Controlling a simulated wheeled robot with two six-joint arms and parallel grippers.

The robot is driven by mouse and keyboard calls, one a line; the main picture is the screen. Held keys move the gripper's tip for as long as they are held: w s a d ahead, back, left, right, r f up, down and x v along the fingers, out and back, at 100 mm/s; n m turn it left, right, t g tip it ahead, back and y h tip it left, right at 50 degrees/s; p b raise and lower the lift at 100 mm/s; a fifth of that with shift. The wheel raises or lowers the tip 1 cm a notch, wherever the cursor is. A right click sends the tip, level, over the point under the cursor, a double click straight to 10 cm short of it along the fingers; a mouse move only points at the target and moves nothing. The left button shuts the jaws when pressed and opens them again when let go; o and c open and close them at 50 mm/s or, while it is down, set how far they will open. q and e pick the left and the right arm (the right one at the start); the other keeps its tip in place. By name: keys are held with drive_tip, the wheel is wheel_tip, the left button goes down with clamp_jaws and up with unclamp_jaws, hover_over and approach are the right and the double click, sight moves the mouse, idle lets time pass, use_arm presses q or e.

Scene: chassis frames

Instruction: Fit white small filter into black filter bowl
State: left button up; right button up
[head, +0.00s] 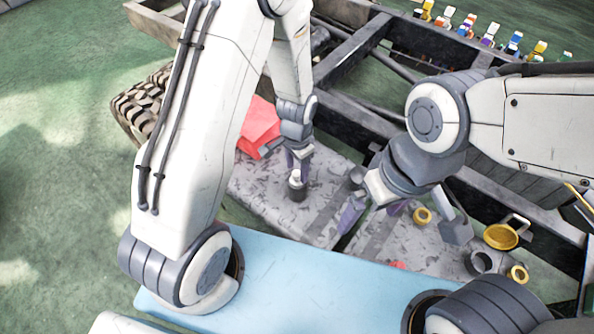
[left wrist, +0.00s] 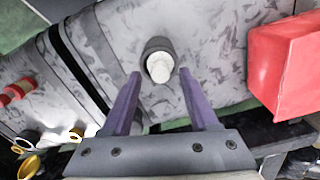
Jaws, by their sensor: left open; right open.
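The black filter bowl (head: 298,194) stands upright on the grey mottled slab. The white small filter (head: 295,177) shows at the bowl's mouth, its top standing above the rim. In the left wrist view the filter (left wrist: 160,68) appears inside the dark ring of the bowl (left wrist: 158,45); how deep it sits is hidden. My left gripper (head: 298,166) is open just above the filter. Its two purple fingers point toward the bowl from either side, apart from the filter. My right gripper (head: 375,209) is open and empty, low over the slab to the right of the bowl.
A red box (head: 259,126) lies left of my left gripper. A dark frame (head: 350,52) runs behind. Bare slab (head: 260,190) lies left of the bowl.

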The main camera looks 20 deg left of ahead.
use_arm(q)
wheel_tip(320, 180, up, 10)
drive_tip(key=f, duration=0.1)
drive_tip(key=s+d+r, duration=0.3)
drive_tip(key=s+r, duration=0.3)
drive_tip(key=s, duration=0.3)
drive_tip(key=s+d+r+h, duration=0.1)
drive_tip(key=s+d+r, duration=0.3)
drive_tip(key=s+r, duration=0.3)
drive_tip(key=s, duration=0.2)
drive_tip(key=shift+s+d+r, duration=0.15)
drive_tip(key=shift+s+d, duration=0.1)
drive_tip(key=shift+s, duration=0.15)
